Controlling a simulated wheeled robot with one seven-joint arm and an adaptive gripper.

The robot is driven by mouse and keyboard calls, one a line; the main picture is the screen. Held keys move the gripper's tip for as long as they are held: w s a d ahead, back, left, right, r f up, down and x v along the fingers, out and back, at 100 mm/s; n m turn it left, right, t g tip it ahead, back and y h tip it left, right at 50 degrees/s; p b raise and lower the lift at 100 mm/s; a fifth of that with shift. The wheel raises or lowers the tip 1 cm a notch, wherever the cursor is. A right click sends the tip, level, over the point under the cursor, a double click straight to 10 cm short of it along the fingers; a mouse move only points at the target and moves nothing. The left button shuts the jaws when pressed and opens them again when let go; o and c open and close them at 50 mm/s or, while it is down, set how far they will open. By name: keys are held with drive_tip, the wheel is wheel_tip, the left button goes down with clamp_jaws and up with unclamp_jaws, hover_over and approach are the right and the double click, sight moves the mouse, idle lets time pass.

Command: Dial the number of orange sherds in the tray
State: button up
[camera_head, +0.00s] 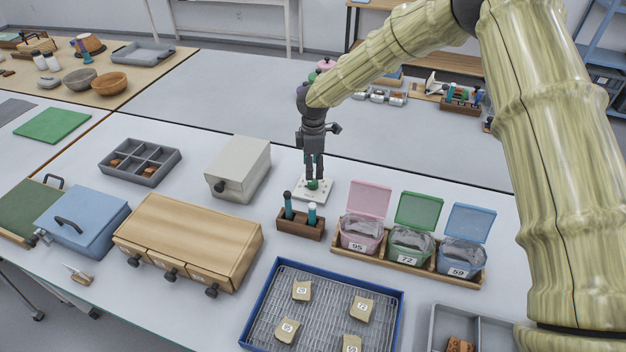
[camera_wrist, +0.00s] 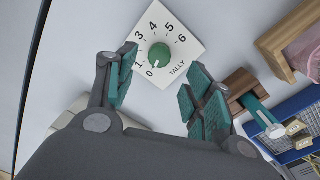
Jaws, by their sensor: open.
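The white tally dial plate (camera_head: 327,190) lies on the table below my gripper (camera_head: 315,175). In the wrist view the plate (camera_wrist: 183,68) shows numbers from 0 to 6 and a green knob (camera_wrist: 160,53) whose white mark points at about 0. My gripper (camera_wrist: 162,78) is open and empty, with the knob a little beyond the gap between its fingers. A blue tray (camera_head: 247,325) with a wire mesh holds several tan, numbered sherds. A grey compartment tray (camera_head: 172,155) holds a few orange-brown pieces. A grey tray (camera_head: 437,318) at the lower right, partly cut off, holds an orange-brown piece (camera_head: 459,344).
A wooden block with teal-handled tools (camera_head: 300,227) stands just in front of the dial. Pink, green and blue lidded bins sit in a wooden rack (camera_head: 375,258) to its right. A grey-white box (camera_head: 238,165) and a wooden drawer cabinet (camera_head: 190,230) stand left.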

sight(313, 181)
drive_tip(key=shift+w+f+p, duration=0.15)
drive_tip(key=shift+f+p, duration=0.5)
drive_tip(key=shift+f, duration=2.8)
drive_tip(key=c, duration=1)
drive_tip(key=shift+c, duration=0.2)
drive_tip(key=shift+m, duration=0.3)
drive_tip(key=m+b, duration=0.1)
drive_tip(key=m, duration=0.1)
drive_tip(key=shift+m, duration=0.4)
drive_tip(key=m+b, duration=0.1)
drive_tip(key=m, duration=0.2)
drive_tip(key=shift+m, duration=0.3)
drive_tip(key=m+b, duration=0.1)
drive_tip(key=m, duration=0.5)
drive_tip(key=shift+w+m, duration=0.1)
drive_tip(key=shift+m, duration=0.3)
